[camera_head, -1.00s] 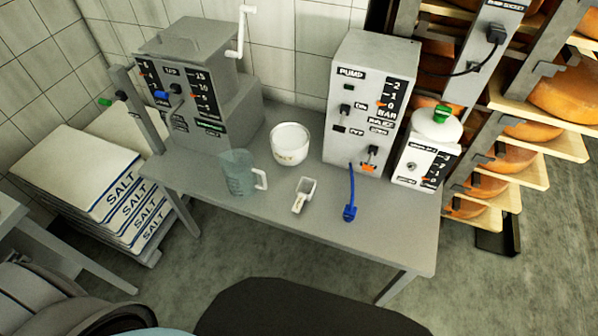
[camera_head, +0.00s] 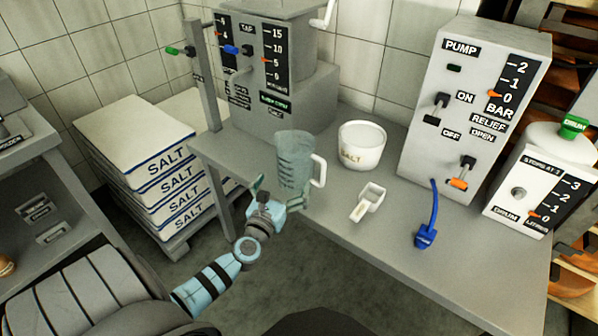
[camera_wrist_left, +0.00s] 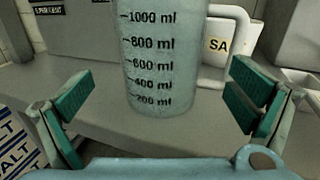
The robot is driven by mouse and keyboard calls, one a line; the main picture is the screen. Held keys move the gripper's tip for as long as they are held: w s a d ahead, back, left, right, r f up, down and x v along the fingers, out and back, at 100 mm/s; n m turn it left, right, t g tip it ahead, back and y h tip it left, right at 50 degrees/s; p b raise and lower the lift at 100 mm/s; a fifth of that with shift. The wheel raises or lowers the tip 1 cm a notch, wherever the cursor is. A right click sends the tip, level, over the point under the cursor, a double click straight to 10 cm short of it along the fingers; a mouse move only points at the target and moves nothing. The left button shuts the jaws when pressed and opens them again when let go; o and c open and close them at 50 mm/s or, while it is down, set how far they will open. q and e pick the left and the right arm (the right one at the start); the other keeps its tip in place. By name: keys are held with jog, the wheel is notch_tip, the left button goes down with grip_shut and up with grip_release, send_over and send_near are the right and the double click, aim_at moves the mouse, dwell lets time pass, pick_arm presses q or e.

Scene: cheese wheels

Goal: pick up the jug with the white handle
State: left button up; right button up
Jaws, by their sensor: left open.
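The jug with the white handle (camera_head: 294,162) is clear, greenish and upright near the table's front left edge. Its handle points right in the head view. In the left wrist view the jug (camera_wrist_left: 160,60) stands ahead, between the fingers, with a scale in ml on its side. My left gripper (camera_head: 268,192) is in front of the jug, at the table edge. It also shows in the left wrist view (camera_wrist_left: 158,102), with its green-padded fingers spread wide and nothing between them at their near part. I cannot tell how far the fingertips reach beside the jug. My right gripper is not in view.
A white salt tub (camera_head: 361,150) stands behind and right of the jug. A small white scoop (camera_head: 369,201) and a blue plug (camera_head: 426,236) lie on the table (camera_head: 465,255). The tap machine (camera_head: 285,100) is behind the jug. Salt sacks (camera_head: 150,160) are stacked at left.

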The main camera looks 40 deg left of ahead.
pick_arm(q)
jog(key=b, duration=0.2)
send_near(302, 152)
jog(key=x, duration=0.4)
jog(key=shift+w+f, duration=0.1)
jog(key=shift+f, duration=0.1)
jog(key=shift+w, duration=0.1)
jog(key=shift+r, duration=0.1)
jog(key=c, duration=1.1)
